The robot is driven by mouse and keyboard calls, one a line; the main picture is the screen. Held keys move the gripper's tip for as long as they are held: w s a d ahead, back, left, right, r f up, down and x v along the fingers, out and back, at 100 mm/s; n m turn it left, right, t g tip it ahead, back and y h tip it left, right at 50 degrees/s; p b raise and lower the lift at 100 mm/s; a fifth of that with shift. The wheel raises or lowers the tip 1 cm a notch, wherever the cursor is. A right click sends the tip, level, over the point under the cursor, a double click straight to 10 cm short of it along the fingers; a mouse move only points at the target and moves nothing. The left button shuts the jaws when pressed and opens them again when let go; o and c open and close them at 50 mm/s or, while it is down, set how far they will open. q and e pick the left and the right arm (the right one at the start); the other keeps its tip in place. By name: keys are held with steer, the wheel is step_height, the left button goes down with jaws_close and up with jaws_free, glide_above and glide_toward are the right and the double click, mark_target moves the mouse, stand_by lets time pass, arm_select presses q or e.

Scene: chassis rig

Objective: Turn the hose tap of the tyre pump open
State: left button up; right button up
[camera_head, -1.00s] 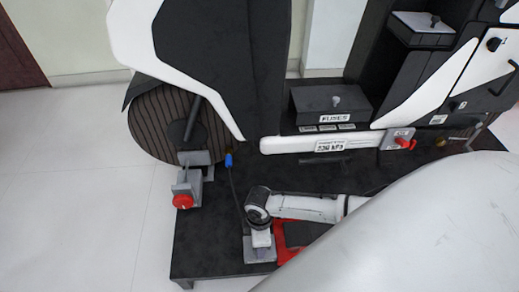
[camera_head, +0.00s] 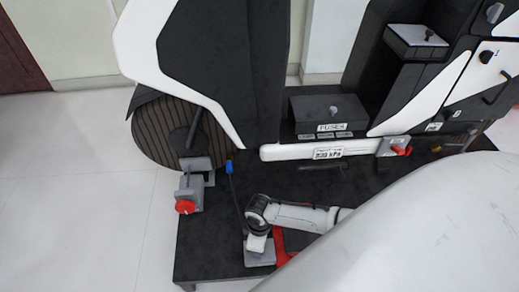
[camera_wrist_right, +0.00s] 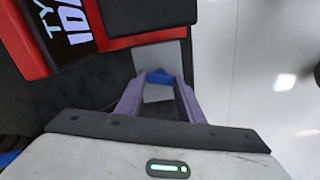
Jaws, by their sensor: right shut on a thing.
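The tyre pump (camera_head: 287,243) is the red body low in the head view, partly hidden by my right arm. In the right wrist view its red case and dark lettered face (camera_wrist_right: 72,22) fill the upper left. The hose tap's blue handle (camera_wrist_right: 160,77) shows beside the case, in front of a grey plate (camera_wrist_right: 158,60). My right gripper (camera_wrist_right: 160,84) has its two fingers on either side of the blue handle and is shut on it. In the head view my right wrist hides the handle. My left gripper is not in view.
A dark hose with a blue end (camera_head: 229,167) rises beside my right wrist. A grey clamp with a red knob (camera_head: 185,207) stands at the left deck edge near the striped wheel (camera_head: 155,130). A fuse box (camera_head: 328,112) and another red handle (camera_head: 400,150) are farther back.

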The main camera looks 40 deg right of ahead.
steer(key=m+p, duration=0.2)
steer(key=m, duration=0.1)
steer(key=shift+a+r+m, duration=0.1)
steer(key=shift+r+m, duration=0.05)
steer(key=shift+m, duration=0.25)
steer(key=m+p, duration=0.2)
steer(key=shift+m, duration=0.4)
steer(key=m+p, duration=0.1)
steer(key=m, duration=0.2)
steer(key=shift+m, duration=0.3)
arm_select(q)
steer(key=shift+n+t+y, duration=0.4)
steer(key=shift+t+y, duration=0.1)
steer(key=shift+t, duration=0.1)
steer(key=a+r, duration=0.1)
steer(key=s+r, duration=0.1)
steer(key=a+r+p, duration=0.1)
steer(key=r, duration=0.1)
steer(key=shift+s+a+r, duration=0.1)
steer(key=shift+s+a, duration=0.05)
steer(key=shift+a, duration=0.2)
arm_select(e)
steer(key=m, duration=0.4)
steer(key=shift+m, duration=0.3)
steer(key=o, duration=1.1)
steer(key=shift+c, duration=0.2)
